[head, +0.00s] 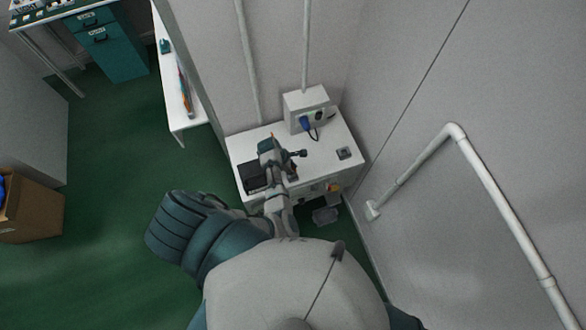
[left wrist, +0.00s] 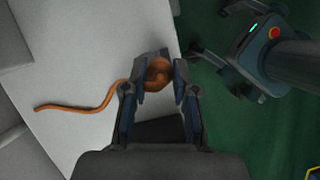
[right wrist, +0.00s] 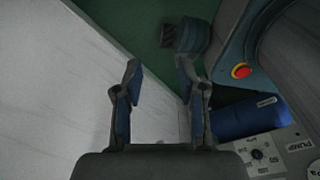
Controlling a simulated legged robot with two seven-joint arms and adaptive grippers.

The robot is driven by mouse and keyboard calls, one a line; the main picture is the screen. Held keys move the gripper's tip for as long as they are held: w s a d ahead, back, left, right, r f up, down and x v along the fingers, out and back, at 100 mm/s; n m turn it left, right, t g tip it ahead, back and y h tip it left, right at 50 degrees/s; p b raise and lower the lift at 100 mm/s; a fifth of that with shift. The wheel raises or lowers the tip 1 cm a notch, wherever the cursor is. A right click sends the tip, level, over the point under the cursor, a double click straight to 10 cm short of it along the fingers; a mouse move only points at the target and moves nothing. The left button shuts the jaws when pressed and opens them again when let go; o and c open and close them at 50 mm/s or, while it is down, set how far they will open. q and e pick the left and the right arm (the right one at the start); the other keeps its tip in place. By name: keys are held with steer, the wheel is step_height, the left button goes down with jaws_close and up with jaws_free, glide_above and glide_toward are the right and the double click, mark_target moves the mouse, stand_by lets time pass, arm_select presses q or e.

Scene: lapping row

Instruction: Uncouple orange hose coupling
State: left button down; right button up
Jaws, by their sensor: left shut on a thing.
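The orange hose coupling (left wrist: 158,72) sits between the fingers of my left gripper (left wrist: 160,84) in the left wrist view. The gripper is shut on it, one finger on each side. An orange hose (left wrist: 75,107) runs from it to the left over a white surface and ends loose. In the head view my left gripper (head: 271,146) is over the white cabinet top (head: 325,165) and mostly hides the coupling; only a bit of orange shows. My right gripper (right wrist: 158,75) is open and empty in the right wrist view, with a white surface and green floor beyond.
A box with a blue plug (head: 305,124) stands at the back of the cabinet. A dark flat thing (head: 253,178) lies at its left and a small grey thing (head: 343,153) at its right. Walls close in behind and right, with a white pipe (head: 490,190).

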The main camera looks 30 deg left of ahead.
arm_select(q)
steer(key=shift+a+f, duration=0.2)
steer(key=shift+f, duration=0.2)
steer(key=shift+f+b, duration=0.3)
steer(key=shift+b, duration=0.1)
steer(key=shift+d+f+b, duration=0.2)
steer(key=shift+f+b, duration=0.1)
steer(key=shift+f, duration=0.2)
steer(key=c, duration=0.8)
jaws_free()
steer(key=shift+a, duration=0.1)
arm_select(e)
steer(key=shift+a+f, duration=0.4)
steer(key=shift+f, duration=0.3)
arm_select(q)
steer(key=v, duration=1.1)
steer(key=shift+a+r, duration=0.15)
steer(key=shift+r, duration=0.25)
